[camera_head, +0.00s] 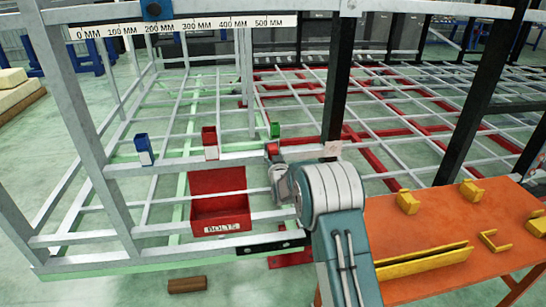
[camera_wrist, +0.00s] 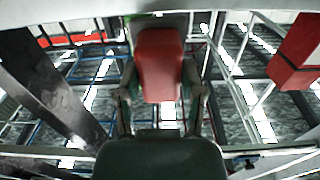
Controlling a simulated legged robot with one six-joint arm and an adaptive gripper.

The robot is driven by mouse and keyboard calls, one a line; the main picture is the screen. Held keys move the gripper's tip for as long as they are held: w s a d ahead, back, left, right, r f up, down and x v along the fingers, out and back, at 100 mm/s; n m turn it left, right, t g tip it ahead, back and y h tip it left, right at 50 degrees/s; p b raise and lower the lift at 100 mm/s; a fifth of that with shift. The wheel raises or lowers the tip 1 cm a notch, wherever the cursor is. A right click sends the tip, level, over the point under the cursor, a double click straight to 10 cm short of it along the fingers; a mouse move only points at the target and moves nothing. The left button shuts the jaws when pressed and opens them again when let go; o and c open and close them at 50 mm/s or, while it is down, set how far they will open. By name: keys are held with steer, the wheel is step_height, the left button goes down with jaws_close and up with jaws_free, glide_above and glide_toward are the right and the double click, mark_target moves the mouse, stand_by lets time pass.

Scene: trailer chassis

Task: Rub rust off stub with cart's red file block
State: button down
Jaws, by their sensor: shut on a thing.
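My gripper (camera_wrist: 160,88) is shut on a red block (camera_wrist: 160,62), with one finger on each side of it in the wrist view. In the head view the red block (camera_head: 272,149) shows just beyond my wrist, close to the pale chassis rail, and my arm hides most of the gripper. I cannot tell whether the block touches the rail. A small green piece (camera_head: 275,130) stands just behind the block. I cannot make out a rusty stub for certain in either view.
The orange cart top (camera_head: 445,225) at right holds several yellow brackets. A red bin marked BOLTS (camera_head: 218,185) hangs inside the chassis. Blue (camera_head: 143,149) and red (camera_head: 210,142) holders sit on the rail. A dark post (camera_head: 338,85) rises behind my wrist. A brown block (camera_head: 187,284) lies on the floor.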

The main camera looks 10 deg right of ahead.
steer(key=shift+w, duration=0.55)
steer(key=d, duration=0.4)
stand_by(0.5)
steer(key=shift+w+a+r, duration=0.1)
steer(key=shift+w+a, duration=0.05)
steer(key=shift+a, duration=1.9)
steer(key=s, duration=0.6)
steer(key=shift+s, duration=0.1)
